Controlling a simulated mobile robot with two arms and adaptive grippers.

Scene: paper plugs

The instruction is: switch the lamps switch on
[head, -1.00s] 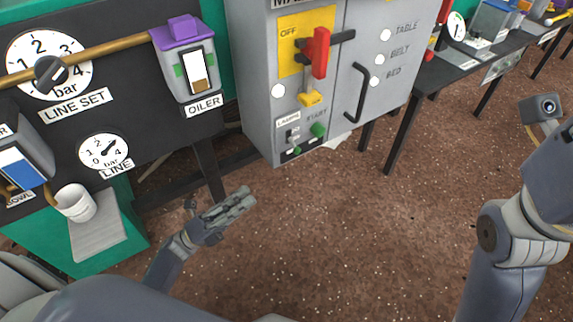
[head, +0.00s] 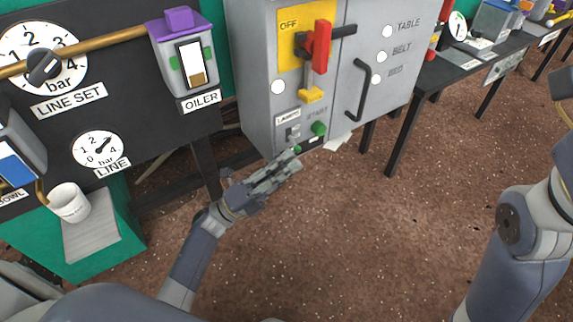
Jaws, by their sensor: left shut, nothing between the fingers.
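The lamps switch (head: 292,133) is a small grey rocker or toggle under a LAMPS label (head: 288,117), low on the front of the grey cabinet (head: 262,75). Its position is too small to tell. My left gripper (head: 296,158) is shut and empty. Its fingertips are just below the switch in the picture, over the cabinet's lower edge; I cannot tell whether they touch it. They partly hide the bottom of the panel. My right arm shows at the right edge; its gripper is out of the picture.
A green START button (head: 319,128) sits right beside the switch. Above are a red handle (head: 321,45) and a yellow hasp (head: 311,95). A black door handle (head: 361,92) is to the right. A white cup (head: 69,203) stands at left. The floor in front is clear.

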